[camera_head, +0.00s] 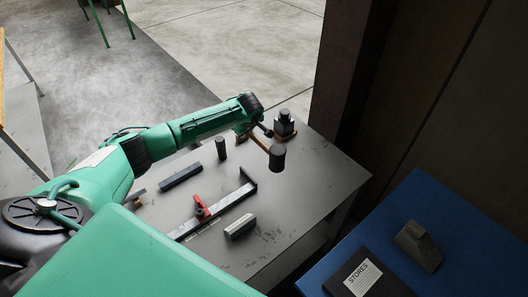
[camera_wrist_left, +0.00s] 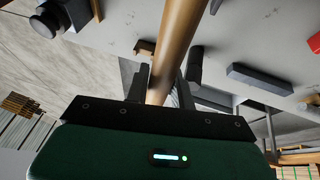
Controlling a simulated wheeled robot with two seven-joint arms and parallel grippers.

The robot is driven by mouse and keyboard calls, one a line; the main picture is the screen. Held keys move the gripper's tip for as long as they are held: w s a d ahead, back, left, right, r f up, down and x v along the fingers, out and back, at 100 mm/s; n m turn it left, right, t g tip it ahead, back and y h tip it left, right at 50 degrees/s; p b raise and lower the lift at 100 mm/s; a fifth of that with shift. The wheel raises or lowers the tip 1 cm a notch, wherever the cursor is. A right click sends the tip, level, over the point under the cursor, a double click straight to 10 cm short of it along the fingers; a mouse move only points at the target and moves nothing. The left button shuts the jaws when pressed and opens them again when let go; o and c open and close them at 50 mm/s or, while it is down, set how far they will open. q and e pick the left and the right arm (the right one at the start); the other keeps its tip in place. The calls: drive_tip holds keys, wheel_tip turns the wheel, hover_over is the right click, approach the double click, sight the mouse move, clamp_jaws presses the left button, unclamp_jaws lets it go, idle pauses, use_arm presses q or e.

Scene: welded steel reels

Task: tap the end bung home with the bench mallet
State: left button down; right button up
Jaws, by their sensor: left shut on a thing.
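My left gripper (camera_head: 262,127) is shut on the wooden handle of the bench mallet. The mallet's dark round head (camera_head: 278,158) is out over the grey bench, to the lower right of the gripper; I cannot tell its exact height. In the left wrist view the handle (camera_wrist_left: 182,38) runs up from between the two fingers (camera_wrist_left: 162,88), and the head is out of frame. I cannot make out the end bung for certain. A short dark cylinder (camera_head: 221,148) stands upright on the bench, left of the mallet. My right gripper is not in view.
On the grey bench (camera_head: 310,190) are a black bar (camera_head: 181,175), a red-handled clamp (camera_head: 202,209), a grey block (camera_head: 240,227) and a black knobbed thing (camera_head: 285,123). A blue table (camera_head: 420,205) at right holds a STORES box (camera_head: 375,284) and a grey object (camera_head: 418,246).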

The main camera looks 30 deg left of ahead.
sight(259, 141)
use_arm(q)
drive_tip(key=shift+s+d+r+p, duration=0.45)
drive_tip(key=shift+s+r+p, duration=0.15)
drive_tip(key=shift+s+r, duration=0.15)
drive_tip(key=shift+s+d+r, duration=0.6)
drive_tip(key=shift+s+r, duration=0.25)
drive_tip(key=shift+s, duration=0.05)
